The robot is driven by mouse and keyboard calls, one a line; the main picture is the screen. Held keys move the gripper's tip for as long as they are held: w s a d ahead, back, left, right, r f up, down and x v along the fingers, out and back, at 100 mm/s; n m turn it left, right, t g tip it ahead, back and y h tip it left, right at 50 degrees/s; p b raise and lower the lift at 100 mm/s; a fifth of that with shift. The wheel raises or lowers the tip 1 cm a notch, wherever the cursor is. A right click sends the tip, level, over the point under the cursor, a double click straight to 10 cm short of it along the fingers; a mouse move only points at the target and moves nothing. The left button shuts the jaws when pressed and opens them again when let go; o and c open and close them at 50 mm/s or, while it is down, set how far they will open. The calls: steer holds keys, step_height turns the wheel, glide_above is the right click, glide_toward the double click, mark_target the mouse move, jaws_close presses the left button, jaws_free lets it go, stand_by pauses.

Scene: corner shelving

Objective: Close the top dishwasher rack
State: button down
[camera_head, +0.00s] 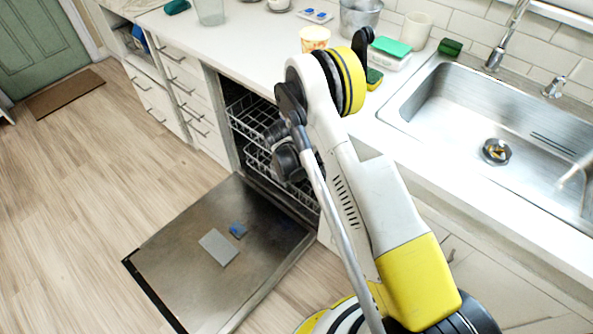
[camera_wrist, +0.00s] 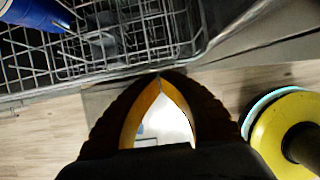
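The dishwasher stands open under the counter. Its top rack (camera_head: 247,112), a grey wire basket, shows in the upper part of the opening in the head view, partly hidden by my arm. A lower rack (camera_head: 258,160) shows below it. The door (camera_head: 190,262) is folded down flat. In the wrist view a grey wire rack (camera_wrist: 120,62) fills the top left, its front edge just ahead of my fingertips. My gripper (camera_wrist: 160,77) has its tips together with nothing between them. I cannot tell whether the tips touch the rack.
A grey tablet (camera_head: 218,247) and a small blue item (camera_head: 237,230) lie on the open door. A blue object (camera_wrist: 35,13) shows at the wrist view's top left corner. Drawers (camera_head: 185,85) stand left of the dishwasher, the sink (camera_head: 470,115) right.

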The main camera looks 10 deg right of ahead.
steer(key=shift+w+d, duration=0.45)
steer(key=shift+d, duration=0.15)
steer(key=shift+w+d, duration=0.4)
steer(key=shift+d, duration=0.2)
steer(key=shift+a, duration=0.15)
